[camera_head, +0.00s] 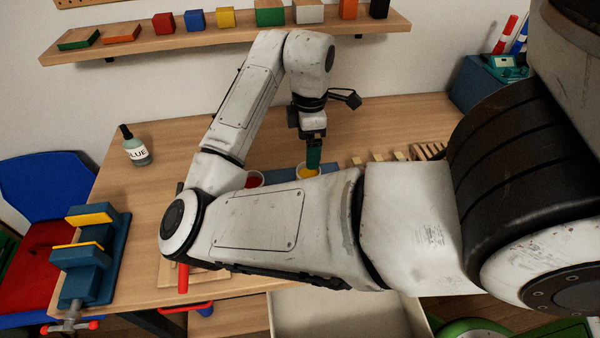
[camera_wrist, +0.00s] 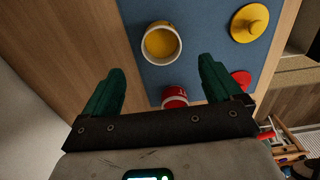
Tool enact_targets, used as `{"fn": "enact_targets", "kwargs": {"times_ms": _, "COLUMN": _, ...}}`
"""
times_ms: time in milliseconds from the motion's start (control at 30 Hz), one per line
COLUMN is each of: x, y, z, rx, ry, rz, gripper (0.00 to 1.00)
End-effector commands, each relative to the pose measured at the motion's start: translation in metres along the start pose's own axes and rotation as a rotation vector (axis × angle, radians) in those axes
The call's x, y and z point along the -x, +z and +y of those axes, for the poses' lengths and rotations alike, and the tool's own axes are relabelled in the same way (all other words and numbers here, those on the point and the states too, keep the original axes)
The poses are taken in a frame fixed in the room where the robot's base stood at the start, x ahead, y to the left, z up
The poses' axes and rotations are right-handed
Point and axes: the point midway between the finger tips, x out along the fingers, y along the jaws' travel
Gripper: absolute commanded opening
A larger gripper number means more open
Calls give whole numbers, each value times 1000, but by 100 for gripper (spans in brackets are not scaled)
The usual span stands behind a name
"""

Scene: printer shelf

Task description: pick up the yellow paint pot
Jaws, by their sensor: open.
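The yellow paint pot (camera_head: 307,173) is a small white cup with yellow paint inside, standing open on a blue mat. In the wrist view the yellow pot (camera_wrist: 161,43) lies just beyond the fingertips, roughly centred between them. My gripper (camera_head: 314,160) points down at the pot in the head view, partly in front of it. In the wrist view my gripper (camera_wrist: 161,68) has its two green fingers spread wide with nothing between them. Whether a finger touches the pot cannot be told. My arm hides part of the mat.
A red paint pot (camera_wrist: 175,97) stands beside the yellow one. A yellow lid (camera_wrist: 250,22) and a red lid (camera_wrist: 241,79) lie on the blue mat (camera_wrist: 205,25). A glue bottle (camera_head: 136,147) and a blue vise (camera_head: 90,255) are left on the table. A shelf (camera_head: 225,42) is above.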

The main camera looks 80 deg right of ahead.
Motion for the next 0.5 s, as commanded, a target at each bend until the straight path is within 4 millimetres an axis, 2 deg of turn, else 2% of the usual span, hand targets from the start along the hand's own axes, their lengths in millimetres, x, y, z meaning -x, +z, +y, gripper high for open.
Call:
{"fn": "enact_targets", "kwargs": {"times_ms": 33, "x": -12, "y": 1, "z": -1, "rx": 1, "ry": -3, "rz": -4, "gripper": 92}}
{"fn": "enact_targets", "kwargs": {"times_ms": 100, "x": -22, "y": 0, "z": -1, "rx": 3, "ry": -2, "rz": -4, "gripper": 92}}
{"fn": "enact_targets", "kwargs": {"times_ms": 367, "x": -42, "y": 0, "z": 0, "rx": 1, "ry": 0, "rz": -1, "gripper": 92}}
{"fn": "enact_targets", "kwargs": {"times_ms": 500, "x": -59, "y": 0, "z": -2, "rx": 2, "ry": -1, "rz": 0, "gripper": 92}}
